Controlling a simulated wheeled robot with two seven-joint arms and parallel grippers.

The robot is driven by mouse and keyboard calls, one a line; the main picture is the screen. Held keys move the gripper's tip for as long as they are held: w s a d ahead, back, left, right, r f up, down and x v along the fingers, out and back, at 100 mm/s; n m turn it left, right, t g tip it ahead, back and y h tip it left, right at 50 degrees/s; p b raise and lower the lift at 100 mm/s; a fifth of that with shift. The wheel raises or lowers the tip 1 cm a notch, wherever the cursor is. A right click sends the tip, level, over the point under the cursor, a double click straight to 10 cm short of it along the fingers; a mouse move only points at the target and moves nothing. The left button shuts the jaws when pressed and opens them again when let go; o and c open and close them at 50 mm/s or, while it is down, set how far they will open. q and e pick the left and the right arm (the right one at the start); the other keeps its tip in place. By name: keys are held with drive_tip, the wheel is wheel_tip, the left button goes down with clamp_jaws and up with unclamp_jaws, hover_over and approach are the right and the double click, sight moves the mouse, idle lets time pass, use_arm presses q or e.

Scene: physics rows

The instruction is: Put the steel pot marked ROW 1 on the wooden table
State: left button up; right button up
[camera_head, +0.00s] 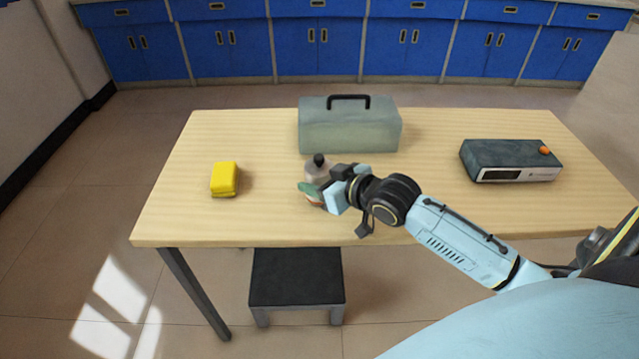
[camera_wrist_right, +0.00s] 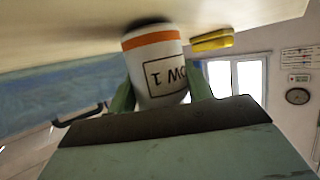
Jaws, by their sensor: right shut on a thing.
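The steel pot (camera_head: 317,172) is pale grey with a black knob on top, and it is at the front middle of the wooden table (camera_head: 430,218). In the right wrist view the pot (camera_wrist_right: 158,72) appears upside down, with an orange band and a boxed label, partly hidden, that reads as ROW 1. My right gripper (camera_head: 312,192) is shut on the pot, with a green finger on each side of it. The pot's base is close to the tabletop (camera_wrist_right: 70,25); I cannot tell whether it touches. My left gripper is out of view.
A grey toolbox (camera_head: 349,130) with a black handle stands behind the pot. A yellow block (camera_head: 223,179) lies to the left, and a dark device (camera_head: 510,160) with an orange knob to the right. A black stool (camera_head: 296,278) stands at the front edge.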

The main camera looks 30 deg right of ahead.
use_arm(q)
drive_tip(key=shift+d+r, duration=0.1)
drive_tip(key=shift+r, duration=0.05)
use_arm(e)
drive_tip(key=shift+f, duration=0.15)
drive_tip(key=o, duration=1.2)
drive_tip(key=shift+f, duration=0.1)
drive_tip(key=shift+s+r, duration=0.2)
drive_tip(key=shift+r, duration=0.05)
drive_tip(key=p+v, duration=0.2)
drive_tip(key=v, duration=0.3)
drive_tip(key=shift+s, duration=0.15)
drive_tip(key=p+v, duration=0.1)
drive_tip(key=v, duration=0.4)
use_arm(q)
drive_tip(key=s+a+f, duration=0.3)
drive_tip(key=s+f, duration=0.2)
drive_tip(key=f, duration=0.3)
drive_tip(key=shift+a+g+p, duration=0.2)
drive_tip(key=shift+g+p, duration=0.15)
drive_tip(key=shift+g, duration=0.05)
use_arm(e)
drive_tip(key=shift+s+d+r, duration=0.2)
drive_tip(key=shift+s+r, duration=0.1)
drive_tip(key=shift+s, duration=0.3)
